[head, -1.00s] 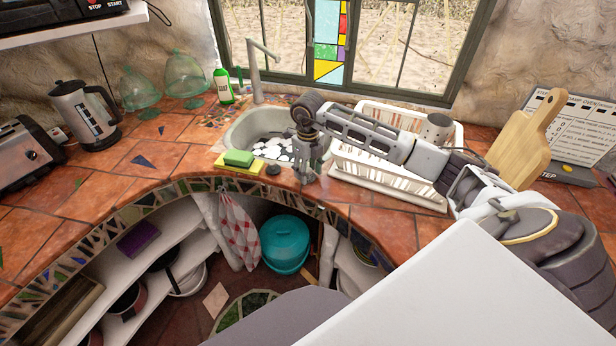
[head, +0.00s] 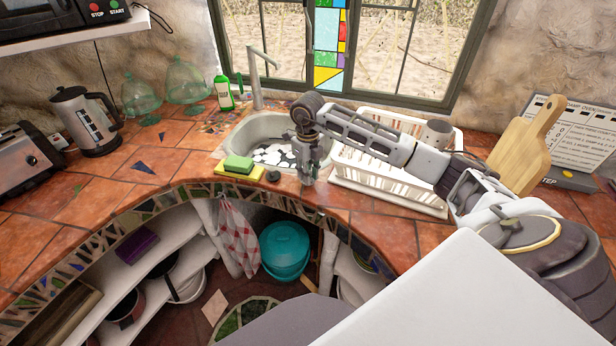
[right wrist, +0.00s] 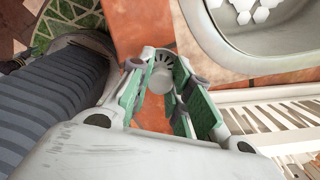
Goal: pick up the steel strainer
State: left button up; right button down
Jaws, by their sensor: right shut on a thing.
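The steel strainer (right wrist: 152,53) shows in the right wrist view as a small round slotted metal disc with a pale knob, at the fingertips of my right gripper (right wrist: 163,80). The green-padded fingers are shut on it. In the head view, my right gripper (head: 309,178) points down at the counter strip just in front of the sink, and its fingers hide the strainer there. I cannot tell whether the strainer touches the tiles. My left gripper is not in view.
The sink (head: 243,133) lies behind the gripper, and a white dish rack (head: 385,190) stands close on the right. A green sponge (head: 238,164) on a yellow cloth and a dark round stopper (head: 273,175) lie to the left. The counter's front edge is near, with open shelves below.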

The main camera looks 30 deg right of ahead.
jog(key=shift+r+b, duration=0.4)
jog(key=shift+r, duration=3.8)
jog(key=shift+r, duration=0.1)
